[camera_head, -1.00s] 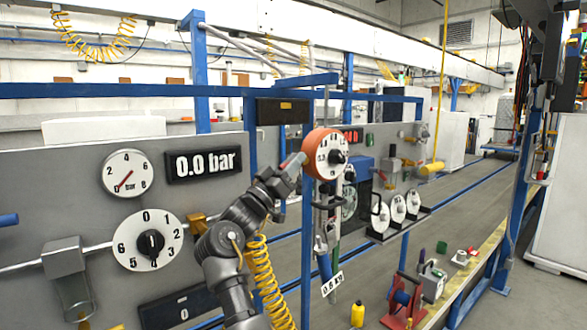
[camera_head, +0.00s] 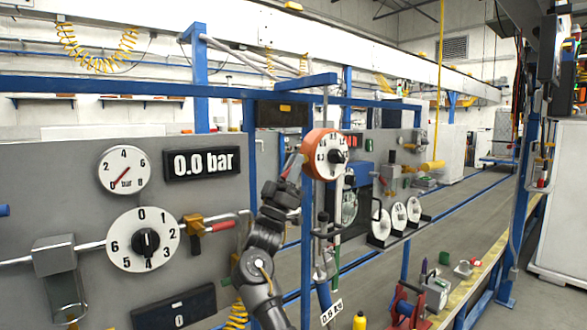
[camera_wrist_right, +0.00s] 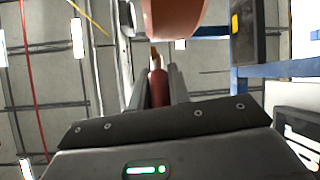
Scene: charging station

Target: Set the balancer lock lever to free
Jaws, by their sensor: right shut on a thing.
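The balancer (camera_head: 322,153) is an orange-red round housing with a white dial and a black knob, hung under a blue bracket. Its red lock lever (camera_head: 293,162) sticks out at its left side, steep in the picture. My right gripper (camera_head: 287,184) comes from below left and is shut on the lever. In the right wrist view the red lever (camera_wrist_right: 157,88) lies between the two dark fingers, and the orange housing (camera_wrist_right: 172,18) is just beyond, at the top. The lever's far end and any lock marking are hidden or too small to tell. My left gripper is not in view.
A grey panel with a pressure gauge (camera_head: 123,170), a numbered dial (camera_head: 144,239) and a red-handled valve (camera_head: 207,226) stands left of my arm. A tool with a 0.8 kg tag (camera_head: 331,312) hangs below the balancer. A blue post (camera_head: 307,240) stands close to my right arm.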

